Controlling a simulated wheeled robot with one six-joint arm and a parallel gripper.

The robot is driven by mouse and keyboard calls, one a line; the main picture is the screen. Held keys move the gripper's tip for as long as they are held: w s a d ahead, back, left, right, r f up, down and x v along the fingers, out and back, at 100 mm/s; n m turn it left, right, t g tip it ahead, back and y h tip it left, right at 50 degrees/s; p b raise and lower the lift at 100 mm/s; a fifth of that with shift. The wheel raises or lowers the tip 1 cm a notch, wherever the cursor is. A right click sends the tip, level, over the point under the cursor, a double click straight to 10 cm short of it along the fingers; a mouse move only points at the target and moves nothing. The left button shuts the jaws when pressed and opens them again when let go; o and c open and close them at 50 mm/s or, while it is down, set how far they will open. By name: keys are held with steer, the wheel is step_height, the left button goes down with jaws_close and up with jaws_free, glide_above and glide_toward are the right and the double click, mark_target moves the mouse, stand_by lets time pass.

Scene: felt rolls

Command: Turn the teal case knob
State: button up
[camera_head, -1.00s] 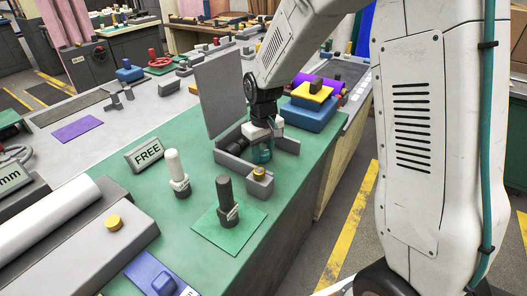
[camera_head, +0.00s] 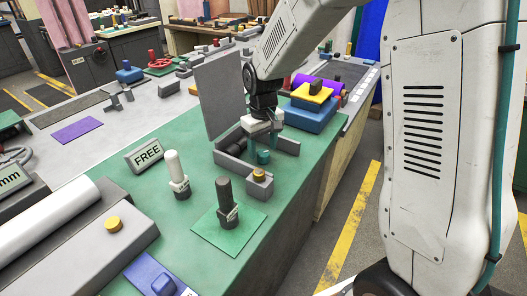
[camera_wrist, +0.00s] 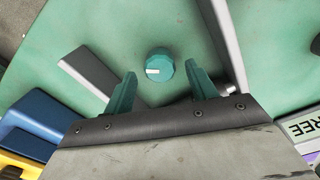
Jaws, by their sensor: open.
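The teal knob (camera_wrist: 160,64) is round with a white mark on its left side in the wrist view. It stands between two grey walls of the case. In the head view the grey case (camera_head: 287,145) has an upright lid (camera_head: 219,97), and a small teal piece (camera_head: 263,157), apparently the knob, shows below the fingers. My gripper (camera_wrist: 161,73) is open, with one teal finger on each side of the knob and a visible gap to both. In the head view my gripper (camera_head: 262,140) points down over the case. Its height above the knob is unclear.
A white post (camera_head: 176,169) and a dark post (camera_head: 225,196) stand nearer. A FREE sign (camera_head: 149,152) is left, and a blue and yellow stack (camera_head: 308,107) is behind right.

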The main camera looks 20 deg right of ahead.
mark_target(263, 152)
step_height(263, 152, up, 5)
steer(key=shift+r, duration=0.15)
stand_by(0.4)
steer(key=s+d+r+m, duration=0.1)
steer(key=s+r, duration=0.2)
steer(key=s, duration=0.7)
steer(key=s+d+r+m+t, duration=0.1)
steer(key=s+r, duration=0.3)
steer(key=s, duration=0.6)
steer(key=s+d+r+m, duration=0.1)
steer(key=s+r, duration=0.2)
steer(key=s, duration=0.7)
steer(key=shift+d+r, duration=0.2)
steer(key=shift+r, duration=0.1)
stand_by(1.6)
